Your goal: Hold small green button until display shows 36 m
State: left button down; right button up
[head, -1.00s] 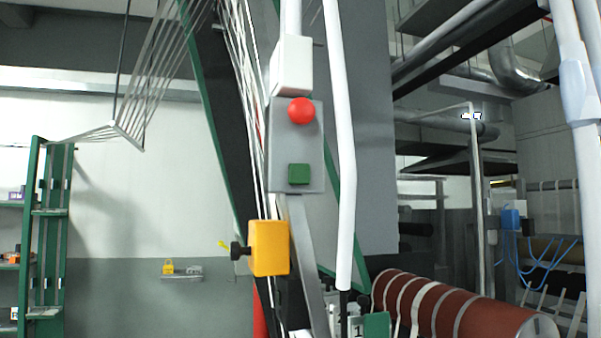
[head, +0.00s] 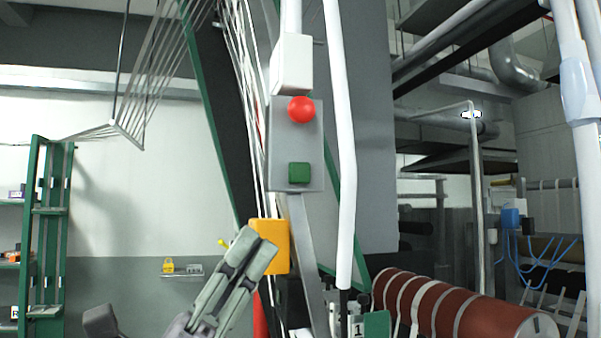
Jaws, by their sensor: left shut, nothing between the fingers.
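The small green button (head: 299,173) sits low on a grey control plate (head: 296,138), below a round red button (head: 301,109). My left gripper (head: 260,246) comes up from the lower left, its fingers shut and empty. Its tips are below and left of the green button, apart from it in the picture, and overlap the yellow box (head: 283,246) under the plate. Whether they touch that box I cannot tell. No display with a readable length shows. My right gripper is not in view.
A white vertical pipe (head: 344,150) stands just right of the control plate. Webbing strands run down behind it. A red roll with pale bands (head: 440,308) lies at the lower right. A green shelf rack (head: 50,240) stands at the far left.

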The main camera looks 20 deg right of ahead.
aim_at(307, 174)
pick_arm(q)
jog(key=s+d+r+m+g+y, duration=0.1)
jog(key=s+d+m+g+y, duration=0.5)
jog(key=m, duration=0.7)
jog(key=s+d+r+m+g+y, duration=0.1)
jog(key=s+d+m+g+y, duration=0.4)
jog(key=d+m, duration=0.65)
jog(key=w+a+r+m+t+y, duration=0.4)
jog(key=a+r+t, duration=0.3)
jog(key=a+t, duration=0.2)
jog(key=shift+w+a+r+t+y, duration=0.35)
jog(key=shift+t+y, duration=0.55)
jog(key=shift+t, duration=0.3)
jog(key=shift+m, duration=0.25)
jog(key=shift+w+a+p, duration=0.2)
jog(key=shift+w+p, duration=1.2)
jog(key=shift+w, duration=2.95)
